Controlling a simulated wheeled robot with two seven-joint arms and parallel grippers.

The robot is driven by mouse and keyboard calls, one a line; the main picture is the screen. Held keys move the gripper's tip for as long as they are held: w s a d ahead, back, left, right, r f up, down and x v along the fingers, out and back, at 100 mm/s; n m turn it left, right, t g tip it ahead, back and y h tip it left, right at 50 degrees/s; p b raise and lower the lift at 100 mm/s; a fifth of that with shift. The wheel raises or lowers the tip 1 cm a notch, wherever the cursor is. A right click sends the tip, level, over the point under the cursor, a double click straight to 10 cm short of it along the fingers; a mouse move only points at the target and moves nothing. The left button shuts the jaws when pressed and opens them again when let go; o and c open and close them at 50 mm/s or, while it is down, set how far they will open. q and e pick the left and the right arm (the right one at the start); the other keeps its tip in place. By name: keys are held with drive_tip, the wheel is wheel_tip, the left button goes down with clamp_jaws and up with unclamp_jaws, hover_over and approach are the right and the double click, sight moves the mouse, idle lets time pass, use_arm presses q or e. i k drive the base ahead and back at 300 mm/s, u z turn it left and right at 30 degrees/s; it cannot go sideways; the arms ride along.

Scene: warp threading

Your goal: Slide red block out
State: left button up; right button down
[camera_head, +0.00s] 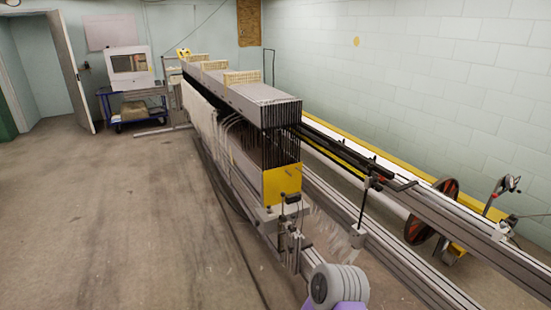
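I cannot make out a red block in this view. A long warp threading machine (262,94) runs from the back left towards the front middle. A yellow plate (282,185) covers the lower near end of its dark frame. Red-orange parts show on a dark wheel (447,197) at the right, but they do not read as a block. Neither of my grippers can be made out in this view.
Long metal rails (400,262) run along the machine's right side to the front right. A blue cart (140,115) with a white boxy device (130,64) stands at the back left. The concrete floor (120,215) on the left is open. A pale block wall closes the right.

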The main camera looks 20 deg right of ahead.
sight(375, 179)
drive_tip(key=u, duration=0.25)
drive_tip(key=i, duration=1.95)
drive_tip(key=z, duration=1)
drive_tip(key=i, duration=1.1)
drive_tip(key=z, duration=1.4)
drive_tip(key=i, duration=0.3)
drive_tip(key=z, duration=0.25)
